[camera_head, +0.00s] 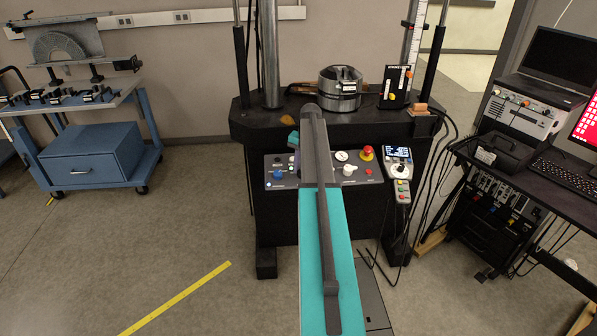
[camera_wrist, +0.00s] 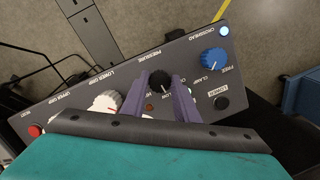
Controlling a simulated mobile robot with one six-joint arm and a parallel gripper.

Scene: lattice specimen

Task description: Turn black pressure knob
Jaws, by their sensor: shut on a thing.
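The black pressure knob (camera_wrist: 160,82) sits on the grey control panel (camera_wrist: 130,72), below the word PRESSURE in the wrist view. My gripper (camera_wrist: 161,87) has its two purple fingers on either side of the knob and is shut on it. In the head view my arm covers the knob and most of my gripper; only a purple part shows left of the arm, in front of the panel (camera_head: 326,181).
The panel also bears a blue knob (camera_wrist: 213,58), white knobs (camera_wrist: 106,101) and a red button (camera_wrist: 35,131). A hand controller (camera_head: 399,171) hangs right of the panel. A desk with a keyboard (camera_head: 563,175) stands at the right, a blue cart (camera_head: 84,158) at the left.

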